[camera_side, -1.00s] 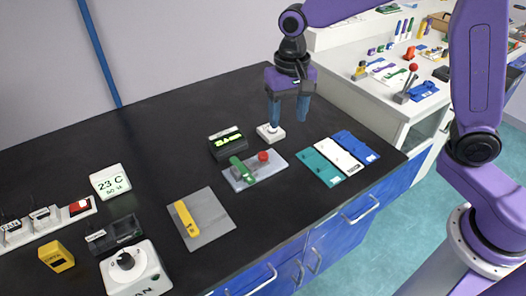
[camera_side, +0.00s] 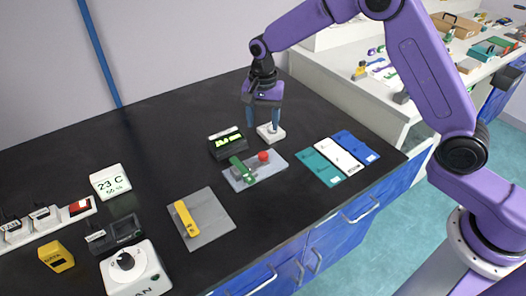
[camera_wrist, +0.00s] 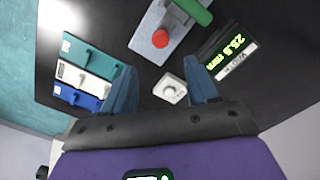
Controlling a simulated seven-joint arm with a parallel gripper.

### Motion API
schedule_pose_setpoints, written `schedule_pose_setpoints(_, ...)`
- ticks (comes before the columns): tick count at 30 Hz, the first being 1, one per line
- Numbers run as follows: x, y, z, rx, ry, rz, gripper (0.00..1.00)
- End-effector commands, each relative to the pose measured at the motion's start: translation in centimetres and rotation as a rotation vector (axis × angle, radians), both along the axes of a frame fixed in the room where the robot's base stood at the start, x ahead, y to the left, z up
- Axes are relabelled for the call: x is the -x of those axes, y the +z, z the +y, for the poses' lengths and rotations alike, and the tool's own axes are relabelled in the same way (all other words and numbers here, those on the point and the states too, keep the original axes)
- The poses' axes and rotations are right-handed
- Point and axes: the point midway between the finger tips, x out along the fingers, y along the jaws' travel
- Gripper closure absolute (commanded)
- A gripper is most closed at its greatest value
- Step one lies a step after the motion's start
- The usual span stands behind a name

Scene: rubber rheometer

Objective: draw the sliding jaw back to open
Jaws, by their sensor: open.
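A grey plate (camera_side: 237,181) on the black bench carries a green jaw-like piece (camera_side: 243,171) and a red knob (camera_side: 263,156). Which part is the sliding jaw I cannot tell for certain. In the wrist view, the red knob (camera_wrist: 160,39) and green piece (camera_wrist: 193,10) show at the top. My gripper (camera_side: 262,122) is open and empty, pointing down behind the plate, near a small white block with a round knob (camera_side: 271,134). In the wrist view this white block (camera_wrist: 170,89) appears between the two blue fingertips; contact is not clear.
A black readout box (camera_side: 227,143) with green digits stands left of my gripper. Teal, white and blue panels (camera_side: 371,150) lie to the right. A grey plate with a yellow bar (camera_side: 186,218) lies front left. The bench behind my gripper is clear.

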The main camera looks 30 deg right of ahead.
Motion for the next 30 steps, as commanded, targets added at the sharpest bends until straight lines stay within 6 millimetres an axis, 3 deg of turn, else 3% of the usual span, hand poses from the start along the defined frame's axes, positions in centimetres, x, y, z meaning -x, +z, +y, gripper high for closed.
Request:
schedule_pose_setpoints(9, 0.1, -6.2, 0.0, 0.001, 0.001, 0.004, 0.42)
schedule_pose_setpoints(16, 0.1, -9.9, 0.0, 0.001, 0.002, 0.002, 0.42)
schedule_pose_setpoints(22, 0.0, -11.6, 0.0, -0.001, 0.002, -0.001, 0.42)
schedule_pose_setpoints(30, 0.0, -12.0, 0.0, -0.001, 0.002, -0.001, 0.42)
